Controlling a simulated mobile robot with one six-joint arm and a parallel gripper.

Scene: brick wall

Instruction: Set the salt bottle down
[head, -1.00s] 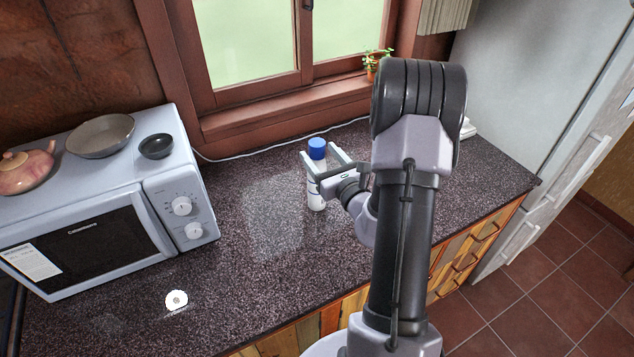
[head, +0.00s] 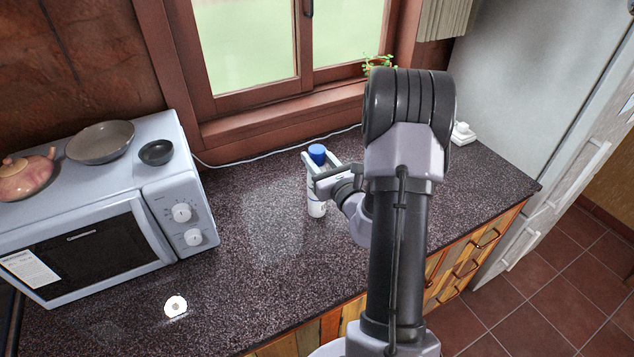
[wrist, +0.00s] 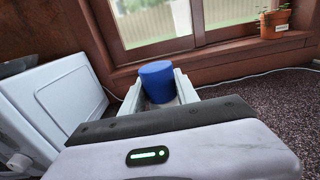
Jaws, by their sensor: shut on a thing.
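The salt bottle is white with a blue cap (head: 317,152). Its white lower body (head: 316,209) shows below my gripper in the head view. My gripper (head: 320,164) is shut on the bottle, with one finger on each side below the cap. The bottle is upright over the dark speckled counter (head: 275,215); I cannot tell whether its base touches it. In the wrist view the blue cap (wrist: 157,81) stands between the two pale fingers, and the lower bottle is hidden by my gripper.
A microwave (head: 185,225) stands at the left with a teapot (head: 24,172), a pan (head: 100,142) and a small dark bowl (head: 156,152) on top. A small white round thing (head: 175,306) lies at the front left. A potted plant (wrist: 275,20) is by the window. The counter around the bottle is clear.

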